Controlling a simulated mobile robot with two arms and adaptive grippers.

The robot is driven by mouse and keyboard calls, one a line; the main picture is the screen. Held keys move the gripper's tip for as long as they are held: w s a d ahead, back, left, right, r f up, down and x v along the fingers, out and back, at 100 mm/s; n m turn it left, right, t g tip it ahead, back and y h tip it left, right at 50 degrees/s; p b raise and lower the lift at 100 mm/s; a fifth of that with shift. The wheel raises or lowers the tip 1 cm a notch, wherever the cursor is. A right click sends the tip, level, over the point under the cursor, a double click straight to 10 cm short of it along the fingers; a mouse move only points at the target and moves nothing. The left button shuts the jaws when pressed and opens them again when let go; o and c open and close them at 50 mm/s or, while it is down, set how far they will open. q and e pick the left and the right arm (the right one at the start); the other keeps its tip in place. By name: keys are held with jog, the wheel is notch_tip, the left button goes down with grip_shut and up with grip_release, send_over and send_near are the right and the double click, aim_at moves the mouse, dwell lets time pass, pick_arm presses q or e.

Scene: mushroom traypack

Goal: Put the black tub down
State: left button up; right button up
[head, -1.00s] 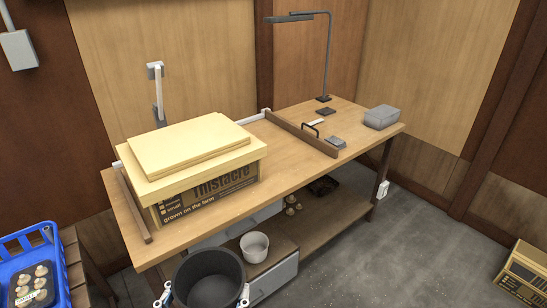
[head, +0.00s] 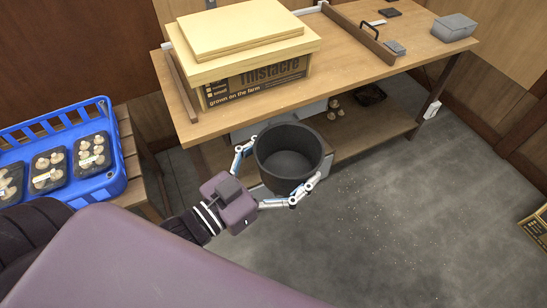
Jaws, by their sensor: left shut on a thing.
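The black tub (head: 287,176) is a round, dark, open-topped container that looks empty inside. My left gripper (head: 276,174) is shut on it, with one finger at its left side and the other at its lower right. The tub is upright in front of the wooden workbench (head: 349,62) and overlaps its lower shelf in the picture. I cannot tell what, if anything, lies under the tub. My right gripper is not in view.
A large printed cardboard box (head: 259,80) with a pale lid stands on the bench's left part. A blue crate (head: 117,181) with trays of mushrooms sits at left on a slatted stand. A grey box (head: 454,27) is at the bench's right end. Grey floor (head: 400,220) is open at right.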

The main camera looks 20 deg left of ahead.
aim_at(319, 152)
pick_arm(q)
jog(key=w+d+m+g+h, duration=0.1)
jog(key=d+r+m+g+h, duration=0.1)
jog(key=d+h, duration=0.1)
jog(key=w+d+m+g+h, duration=0.1)
jog(key=d+m+h, duration=0.1)
jog(key=shift+w+r, duration=0.25)
jog(key=shift+w, duration=0.05)
jog(key=shift+w+d+r+m+g+h, duration=0.25)
jog(key=shift+w+d+m+g+h, duration=0.15)
jog(key=shift+d+m+g+h, duration=0.35)
jog(key=shift+w+d+r+m+g+h, duration=0.35)
jog(key=shift+d+m+g+h, duration=0.1)
jog(key=shift+d+g, duration=0.55)
jog(key=shift+w+d+r+m+g+h, duration=0.2)
jog(key=shift+w+d+m+g+h, duration=0.3)
jog(key=shift+d+g, duration=0.35)
jog(key=shift+s, duration=0.1)
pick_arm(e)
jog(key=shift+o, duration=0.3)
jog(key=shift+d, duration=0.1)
